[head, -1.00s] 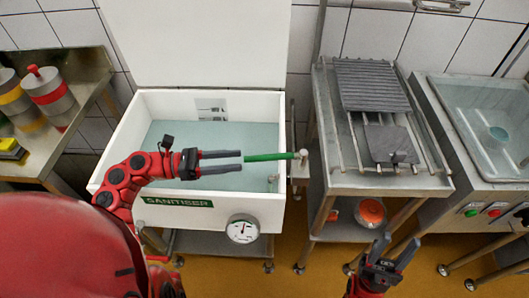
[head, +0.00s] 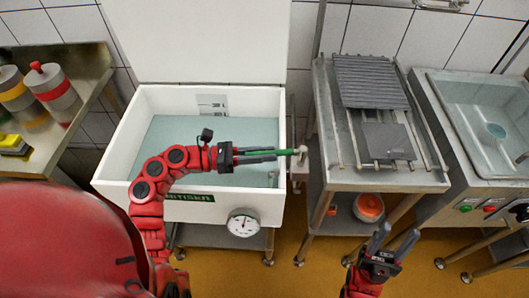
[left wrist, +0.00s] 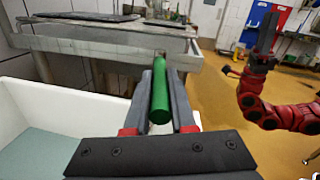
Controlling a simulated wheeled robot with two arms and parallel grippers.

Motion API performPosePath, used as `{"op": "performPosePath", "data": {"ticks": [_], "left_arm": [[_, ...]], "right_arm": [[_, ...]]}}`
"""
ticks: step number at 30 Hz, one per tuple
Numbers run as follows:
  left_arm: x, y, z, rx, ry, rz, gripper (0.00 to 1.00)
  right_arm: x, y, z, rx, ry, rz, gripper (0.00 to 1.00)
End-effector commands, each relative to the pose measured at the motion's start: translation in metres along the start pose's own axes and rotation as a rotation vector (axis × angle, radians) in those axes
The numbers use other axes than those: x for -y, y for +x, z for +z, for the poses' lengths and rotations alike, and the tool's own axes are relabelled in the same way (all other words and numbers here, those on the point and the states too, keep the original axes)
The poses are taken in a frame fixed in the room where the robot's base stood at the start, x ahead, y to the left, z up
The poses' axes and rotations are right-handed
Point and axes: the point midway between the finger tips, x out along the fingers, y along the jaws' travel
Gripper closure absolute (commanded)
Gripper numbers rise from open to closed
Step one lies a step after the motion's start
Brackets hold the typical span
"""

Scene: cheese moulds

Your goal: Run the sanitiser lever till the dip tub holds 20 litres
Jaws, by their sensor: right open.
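The white dip tub (head: 118,178) holds pale liquid (head: 178,135). Its green sanitiser sign (head: 190,197) is partly covered by my left arm. A round dial (head: 243,223) hangs on the front; its needle points roughly up, its figures too small to read. The green lever (head: 285,152) reaches left from a post at the tub's right side. My left gripper (head: 274,155) has its fingers on either side of the lever, which also lies between them in the left wrist view (left wrist: 161,100); firm contact is unclear. My right gripper (head: 392,243) is open and empty, low at the right.
A steel stand (head: 398,178) with a ribbed grey mat (head: 370,82) and a dark plate (head: 386,140) is close right of the lever. A steel sink (head: 450,162) stands farther right. A shelf (head: 75,115) with weights is at the left.

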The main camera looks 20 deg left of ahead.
Motion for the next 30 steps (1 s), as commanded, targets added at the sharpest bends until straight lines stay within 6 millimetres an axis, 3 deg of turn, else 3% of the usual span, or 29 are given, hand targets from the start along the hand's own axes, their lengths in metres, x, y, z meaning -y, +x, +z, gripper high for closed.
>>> {"op": "performPosePath", "data": {"ticks": [1, 3, 30], "left_arm": [[0.0, -0.0001, 0.0, 0.0, 0.0, 0.0, 0.88], [0.0, -0.0001, 0.0001, 0.0, 0.0, 0.0, 1.0], [-0.0001, -0.0002, 0.0003, 0.0, 0.001, 0.0, 1.0]], "right_arm": [[0.0, 0.0, 0.0, 0.0, 0.0, 0.0, 0.51], [0.0, 0.0, 0.0, 0.0, 0.0, 0.0, 0.51], [0.0, 0.0001, 0.0, 0.0, 0.0, 0.0, 0.51]]}}
